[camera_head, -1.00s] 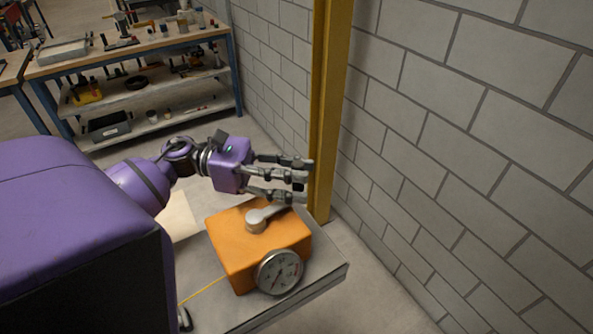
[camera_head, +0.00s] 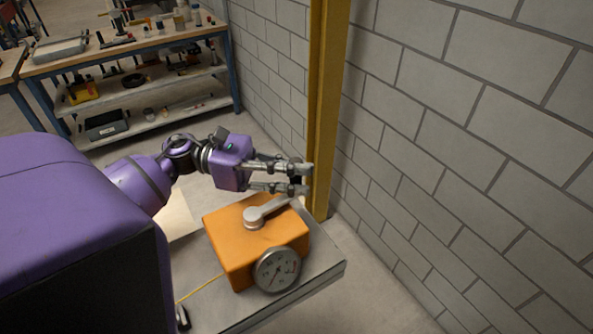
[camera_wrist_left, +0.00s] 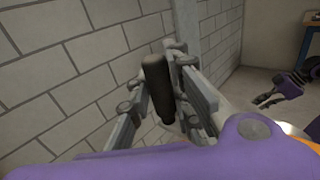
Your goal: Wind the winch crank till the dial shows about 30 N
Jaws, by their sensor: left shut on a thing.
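The orange winch box (camera_head: 230,243) stands on a grey plate, with a grey crank arm (camera_head: 268,211) on its top. The crank arm points up and right towards my left gripper (camera_head: 300,179). The crank's black handle (camera_wrist_left: 158,88) stands between the fingers of my left gripper (camera_wrist_left: 160,95), which is shut on it. The round dial (camera_head: 277,270) is on the winch's front face. Its dark needle points down and left, but the figures are too small to read. A purple gripper, my right one (camera_wrist_left: 268,99), shows small in the left wrist view; its finger gap is unclear.
A yellow post (camera_head: 325,110) stands just beyond my left fingertips. The block wall (camera_head: 460,150) closes off the right side. A yellow cord (camera_head: 200,288) runs left from the winch. A workbench (camera_head: 140,45) with tools stands at the back left, with clear floor before it.

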